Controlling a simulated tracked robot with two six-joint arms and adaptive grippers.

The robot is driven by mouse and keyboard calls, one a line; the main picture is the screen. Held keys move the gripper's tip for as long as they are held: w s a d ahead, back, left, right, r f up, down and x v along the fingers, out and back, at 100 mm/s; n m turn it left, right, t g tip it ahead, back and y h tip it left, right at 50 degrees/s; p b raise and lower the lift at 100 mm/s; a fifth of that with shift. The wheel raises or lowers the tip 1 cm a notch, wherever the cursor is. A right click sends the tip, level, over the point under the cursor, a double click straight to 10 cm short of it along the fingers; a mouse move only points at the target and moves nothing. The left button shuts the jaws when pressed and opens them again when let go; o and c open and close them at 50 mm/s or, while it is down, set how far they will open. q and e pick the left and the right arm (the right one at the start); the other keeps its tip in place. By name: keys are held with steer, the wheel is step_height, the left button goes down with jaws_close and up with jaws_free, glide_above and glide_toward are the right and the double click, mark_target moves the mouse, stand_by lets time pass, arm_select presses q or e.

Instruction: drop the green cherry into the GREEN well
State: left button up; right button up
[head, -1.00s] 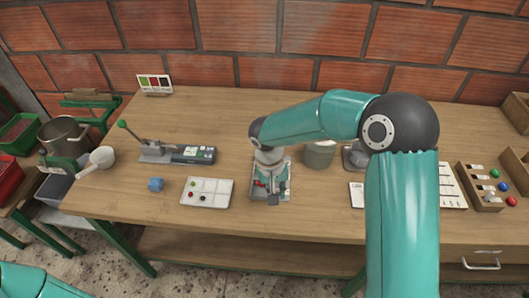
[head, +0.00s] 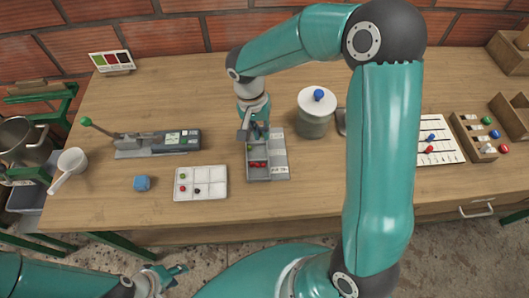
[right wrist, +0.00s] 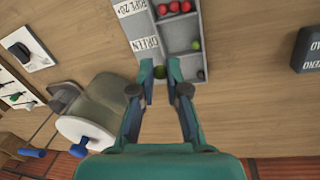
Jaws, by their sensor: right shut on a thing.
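My right gripper (right wrist: 160,74) is shut on a green cherry (right wrist: 160,72), held between its fingertips. In the head view this gripper (head: 256,137) is over the back part of a grey divided box (head: 281,160). In the right wrist view the box (right wrist: 143,28) has labels reading RIPE and GREEN along one side. Red cherries (right wrist: 175,7) lie in one compartment, another green cherry (right wrist: 197,45) in the one beside it, and a dark cherry (right wrist: 201,75) near the end. The held cherry's height is unclear. My left gripper (head: 178,276) is low at the front, empty and apparently open.
A white tray (head: 213,183) with several wells holds green, red and dark cherries. Bare tabletop lies behind the box.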

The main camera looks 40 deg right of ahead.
steer(key=shift+f+b, duration=0.6)
steer(key=shift+f, duration=0.8)
steer(key=o, duration=0.7)
steer(key=shift+r, duration=0.1)
step_height(320, 180, up, 12)
steer(key=w+a, duration=0.1)
steer(key=shift+w+f, duration=0.15)
steer(key=shift+f, duration=0.05)
steer(key=shift+a, duration=0.1)
